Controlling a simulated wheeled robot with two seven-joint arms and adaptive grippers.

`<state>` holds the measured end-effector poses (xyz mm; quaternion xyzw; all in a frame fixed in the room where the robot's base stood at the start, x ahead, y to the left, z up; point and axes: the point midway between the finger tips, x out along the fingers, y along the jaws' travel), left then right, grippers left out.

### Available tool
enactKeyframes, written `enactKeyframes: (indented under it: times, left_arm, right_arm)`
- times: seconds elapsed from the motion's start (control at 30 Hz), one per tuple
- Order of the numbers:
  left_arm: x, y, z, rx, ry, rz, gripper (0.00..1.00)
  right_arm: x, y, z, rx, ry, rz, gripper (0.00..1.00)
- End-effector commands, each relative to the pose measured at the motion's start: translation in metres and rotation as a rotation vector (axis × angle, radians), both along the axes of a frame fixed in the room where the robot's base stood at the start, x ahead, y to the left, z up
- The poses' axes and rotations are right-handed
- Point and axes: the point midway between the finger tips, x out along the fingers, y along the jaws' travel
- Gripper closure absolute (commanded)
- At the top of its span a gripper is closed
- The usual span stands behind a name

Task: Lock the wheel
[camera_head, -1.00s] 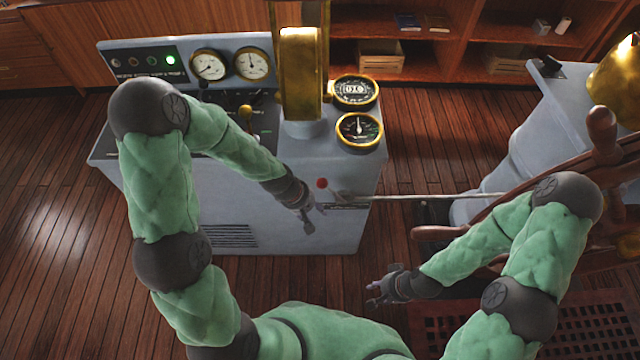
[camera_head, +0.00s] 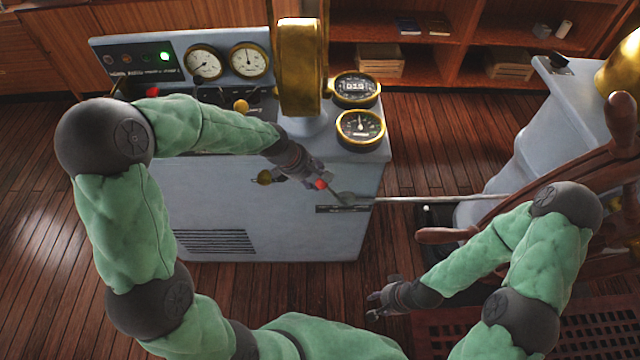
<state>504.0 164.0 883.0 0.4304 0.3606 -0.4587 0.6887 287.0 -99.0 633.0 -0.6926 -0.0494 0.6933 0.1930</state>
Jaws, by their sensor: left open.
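The wooden ship's wheel (camera_head: 560,195) stands at the right, partly hidden by my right arm. A pale metal rod (camera_head: 430,198) runs from a dark slot (camera_head: 328,209) in the grey console's front towards the wheel. A red knob (camera_head: 321,184) sits by the rod's left end. My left gripper (camera_head: 325,186) is open at the red knob, with its fingers close around or beside it; whether they touch it I cannot tell. My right gripper (camera_head: 376,305) is open and empty, low over the floor in front of the console.
The grey console (camera_head: 270,215) carries gauges (camera_head: 360,127), a brass column (camera_head: 300,70) and small levers. A brass knob (camera_head: 264,177) shows on its front. A grey pedestal (camera_head: 525,150) stands behind the wheel. Floor between console and wheel is clear below the rod.

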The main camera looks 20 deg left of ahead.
Motion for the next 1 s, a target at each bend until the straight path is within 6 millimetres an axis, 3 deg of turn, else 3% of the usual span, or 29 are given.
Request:
enactKeyframes:
  times: [0.1,0.3,0.67,0.7,0.87,1.0]
  left_arm:
    - [0.006,-0.007,-0.02,0.001,0.0,-0.002,0.54]
    - [0.013,-0.013,-0.036,0.0,-0.001,-0.001,0.54]
    - [0.015,-0.015,-0.039,0.001,-0.002,0.0,0.54]
    - [0.015,-0.014,-0.039,0.001,-0.002,0.0,0.57]
    - [0.015,-0.015,-0.04,0.0,-0.001,-0.001,1.0]
    - [0.015,-0.015,-0.04,0.001,-0.002,-0.001,1.0]
  right_arm:
    - [0.0,0.0,-0.01,0.0,0.0,0.0,0.6]
    - [0.0,0.0,-0.016,0.0,0.0,0.0,0.6]
    - [0.0,0.0,-0.017,0.0,0.0,0.0,0.6]
    - [0.0,0.0,-0.017,0.0,0.0,0.0,0.6]
    - [0.0,0.0,-0.017,0.0,0.0,0.0,0.6]
    - [0.0,0.0,-0.017,0.0,0.0,0.0,0.6]
